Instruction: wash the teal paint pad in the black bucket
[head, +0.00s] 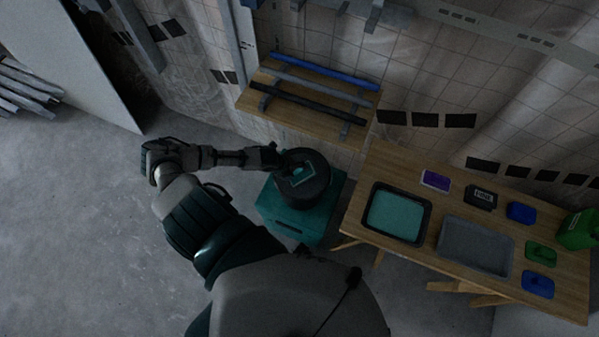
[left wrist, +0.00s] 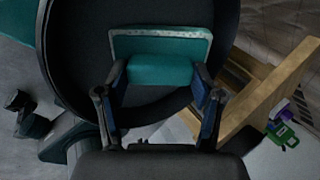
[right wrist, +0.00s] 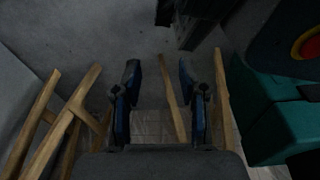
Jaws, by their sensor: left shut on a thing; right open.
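The black bucket (head: 318,189) stands on a teal box (head: 287,224) left of the wooden table in the head view. My left gripper (head: 287,160) reaches over the bucket from the left. In the left wrist view, my left gripper (left wrist: 160,78) is shut on the teal paint pad (left wrist: 160,46), with a finger at each side of it. The pad has a pale edge and sits within the dark round opening of the bucket (left wrist: 75,88). Its depth and any water are unclear. My right gripper (right wrist: 160,72) is open and empty in the right wrist view.
The wooden table (head: 375,160) holds a tray of teal paint (head: 396,214), a grey tray (head: 475,248), a purple item (head: 435,180), a black box (head: 480,196), blue and green pads and a green container (head: 578,230). A bench (head: 255,100) with bars stands behind the bucket. Wooden legs (right wrist: 75,115) flank my right gripper.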

